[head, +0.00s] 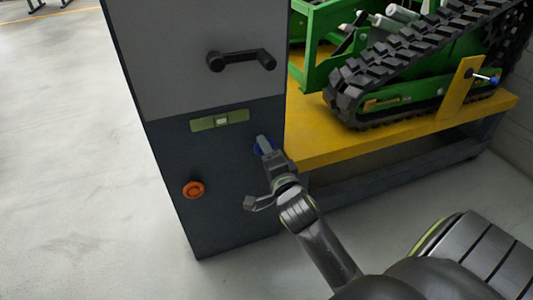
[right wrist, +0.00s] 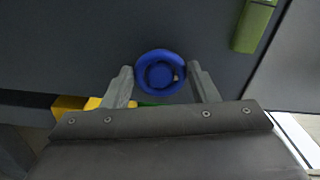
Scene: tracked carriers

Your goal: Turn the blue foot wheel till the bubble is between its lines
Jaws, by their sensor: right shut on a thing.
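The blue foot wheel (head: 257,150) sits on the dark front of the cabinet, low at its right edge, partly hidden by my right gripper (head: 265,145). In the right wrist view the blue wheel (right wrist: 160,72) lies between the two fingers of my right gripper (right wrist: 164,77), which is shut on it. The green level vial (head: 205,124) is on the cabinet front, above and left of the wheel. A pale patch shows near its middle; it is too small to tell where the bubble stands against its lines. My left gripper is not in view.
An orange knob (head: 193,189) is on the cabinet front, lower left. A dark crank handle (head: 241,59) is higher up. A yellow platform (head: 330,146) to the right bears a green tracked carrier (head: 412,92).

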